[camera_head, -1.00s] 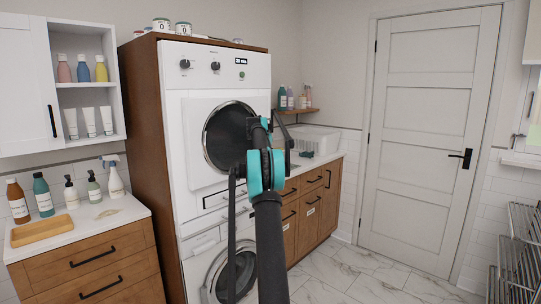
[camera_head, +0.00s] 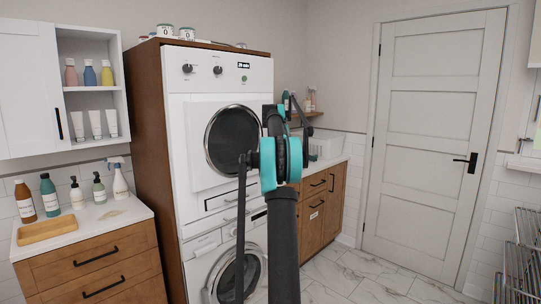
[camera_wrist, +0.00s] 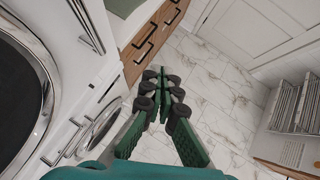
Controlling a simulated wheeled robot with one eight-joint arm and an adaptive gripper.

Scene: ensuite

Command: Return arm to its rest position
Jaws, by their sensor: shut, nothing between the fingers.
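My arm (camera_head: 284,225) rises from the bottom of the head view, dark with teal joint bands. It stands in front of the stacked washer and dryer and the brown counter. In the wrist view, my gripper (camera_wrist: 161,78) has its green and dark fingers drawn together at the tips. It is shut with nothing between the fingers. It is in open air, apart from the surfaces around it, with the marble floor (camera_wrist: 205,75) below. In the head view, my own arm partly hides the gripper.
The stacked dryer (camera_head: 184,140) and washer stand just left of my arm. A brown drawer counter (camera_head: 335,200) stands behind it, with a bottle shelf above. A white door (camera_head: 425,130) is closed at the right. A wire rack (camera_head: 523,240) stands at far right. The floor between is clear.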

